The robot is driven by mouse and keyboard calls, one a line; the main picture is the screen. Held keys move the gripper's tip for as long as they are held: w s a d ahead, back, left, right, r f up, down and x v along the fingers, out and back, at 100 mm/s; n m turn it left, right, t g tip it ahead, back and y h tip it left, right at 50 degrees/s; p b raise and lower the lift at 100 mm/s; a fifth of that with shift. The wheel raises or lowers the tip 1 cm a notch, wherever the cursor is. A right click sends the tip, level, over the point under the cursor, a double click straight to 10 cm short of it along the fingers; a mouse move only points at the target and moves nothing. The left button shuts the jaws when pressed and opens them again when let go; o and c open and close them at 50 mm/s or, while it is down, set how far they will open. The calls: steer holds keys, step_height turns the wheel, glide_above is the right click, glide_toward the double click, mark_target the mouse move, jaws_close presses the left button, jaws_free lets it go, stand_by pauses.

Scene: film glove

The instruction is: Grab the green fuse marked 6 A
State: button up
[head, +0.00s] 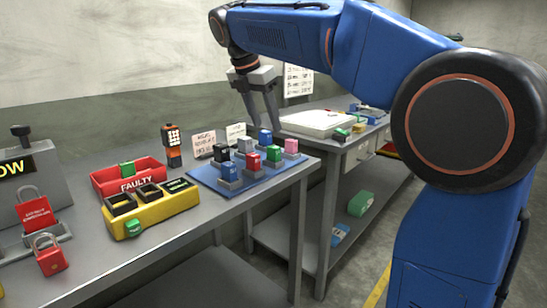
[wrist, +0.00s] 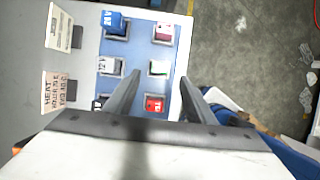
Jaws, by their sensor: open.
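A green fuse (head: 252,162) stands among other coloured fuses on the blue tray (head: 201,176); its marking is too small to read. A second green piece (head: 127,168) lies in the red FAULTY bin, and a third (head: 134,228) is at the front of the yellow block. My gripper (head: 265,125) is open and empty, pointing down above the back of the tray. In the wrist view its fingers (wrist: 160,76) stand apart over the tray. A pale-topped fuse (wrist: 158,67) shows between them, and a red fuse (wrist: 155,104) shows nearer; I cannot tell whether the pale one is green.
The red FAULTY bin (head: 104,188) and the yellow block (head: 178,202) stand left of the tray. Small sign cards (head: 204,144) stand behind it. Red padlocks (head: 49,256) are at far left. A second bench (head: 350,146) holds a white case (head: 316,124).

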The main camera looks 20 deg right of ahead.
mark_target(273, 147)
steer(key=x, duration=1)
steer(key=shift+s+a+f, duration=0.1)
steer(key=shift+a+f, duration=0.05)
steer(key=shift+f, duration=0.05)
steer(key=c, duration=1.2)
